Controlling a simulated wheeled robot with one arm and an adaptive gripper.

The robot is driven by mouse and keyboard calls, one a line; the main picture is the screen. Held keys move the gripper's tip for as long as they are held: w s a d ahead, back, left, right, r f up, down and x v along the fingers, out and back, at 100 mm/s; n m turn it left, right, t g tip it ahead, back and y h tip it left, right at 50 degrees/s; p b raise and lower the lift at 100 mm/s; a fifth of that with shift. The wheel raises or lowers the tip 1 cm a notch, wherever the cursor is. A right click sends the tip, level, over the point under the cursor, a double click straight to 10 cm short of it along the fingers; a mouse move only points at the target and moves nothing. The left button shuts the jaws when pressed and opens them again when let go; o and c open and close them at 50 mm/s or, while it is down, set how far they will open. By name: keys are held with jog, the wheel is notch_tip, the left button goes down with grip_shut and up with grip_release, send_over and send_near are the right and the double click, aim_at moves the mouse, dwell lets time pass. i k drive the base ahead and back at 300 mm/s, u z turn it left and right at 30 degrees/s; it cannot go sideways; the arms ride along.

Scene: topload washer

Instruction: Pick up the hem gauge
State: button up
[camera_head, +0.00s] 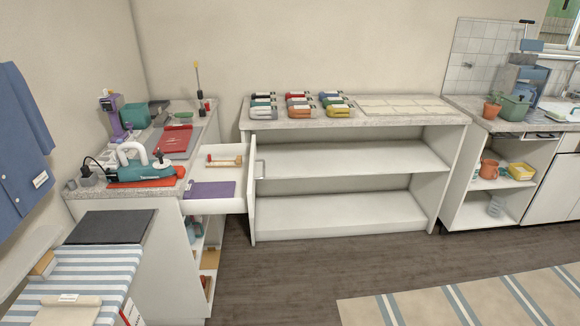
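I cannot make out the hem gauge for certain at this size. An open white drawer (238,205) in the left counter holds a small tan and red tool (224,160), shaped like a T, and a flat purple piece (209,189). Either could be a sewing item, but I cannot tell. My gripper is not in view.
The left counter holds a teal iron-like machine (144,172), a red tray (173,140) and a purple device (113,116). Folded cloth-like packs (299,104) lie on the middle counter (370,119). The dark floor (290,285) is clear before the empty shelves; a striped rug (460,302) lies right.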

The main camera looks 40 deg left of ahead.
aim_at(238, 162)
jog(key=u, duration=0.2)
jog(key=i, duration=1.1)
jog(key=u, duration=1.45)
jog(key=i, duration=0.7)
jog(key=u, duration=0.75)
